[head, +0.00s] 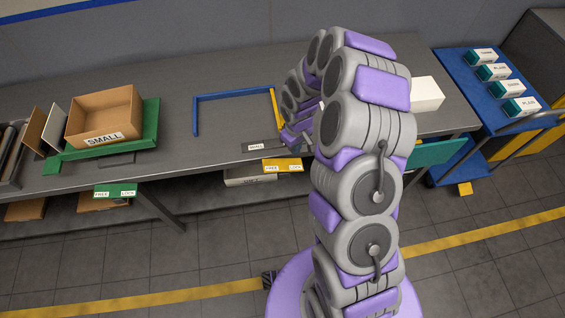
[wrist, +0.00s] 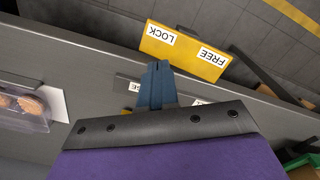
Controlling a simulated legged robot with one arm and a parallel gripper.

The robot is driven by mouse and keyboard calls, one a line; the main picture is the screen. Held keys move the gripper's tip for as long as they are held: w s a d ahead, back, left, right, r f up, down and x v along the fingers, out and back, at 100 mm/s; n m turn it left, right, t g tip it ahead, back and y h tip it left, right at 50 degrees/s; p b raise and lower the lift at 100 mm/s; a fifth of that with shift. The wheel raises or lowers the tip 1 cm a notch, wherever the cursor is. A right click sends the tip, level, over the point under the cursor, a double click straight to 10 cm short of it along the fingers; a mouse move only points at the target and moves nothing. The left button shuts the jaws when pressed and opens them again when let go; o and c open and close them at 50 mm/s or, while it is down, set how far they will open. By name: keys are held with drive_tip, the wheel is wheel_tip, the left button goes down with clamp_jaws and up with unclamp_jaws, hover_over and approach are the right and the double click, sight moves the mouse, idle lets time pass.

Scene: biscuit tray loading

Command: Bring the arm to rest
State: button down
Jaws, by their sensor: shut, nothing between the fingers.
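My gripper (wrist: 155,88) shows in the wrist view as two dark blue fingers pressed together, with nothing between them. It is over the table's front edge, and its tips appear beside the yellow FREE/LOCK plate (wrist: 186,52); I cannot tell whether they touch. In the head view my purple and grey arm rises in the middle and bends down over the table (head: 228,142). Its own links mostly hide the gripper there. The yellow plate (head: 283,165) also shows in the head view, below the front edge.
A cardboard box (head: 104,112) marked SMALL stands on a green platform (head: 150,130) at left. A blue bracket (head: 196,115) lies mid-table. A white block (head: 427,94) is right of my arm. A blue cart (head: 462,68) holds several labelled packs. Clear biscuit packaging (wrist: 25,118) shows in the wrist view.

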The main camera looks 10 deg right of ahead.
drive_tip(key=shift+r, duration=0.1)
idle(0.4)
drive_tip(key=s+r+m, duration=0.1)
drive_tip(key=s+r, duration=0.5)
drive_tip(key=r, duration=0.3)
drive_tip(key=s+r+m, duration=0.1)
drive_tip(key=s+r, duration=0.6)
drive_tip(key=r, duration=0.3)
drive_tip(key=s+r+m+g, duration=0.1)
drive_tip(key=s+r, duration=0.3)
drive_tip(key=s, duration=0.6)
drive_tip(key=s+r+m, duration=0.3)
drive_tip(key=s+r, duration=0.1)
drive_tip(key=s, duration=0.7)
drive_tip(key=shift+s+r+g+b, duration=0.15)
drive_tip(key=shift+g+b, duration=0.2)
drive_tip(key=shift+g, duration=0.05)
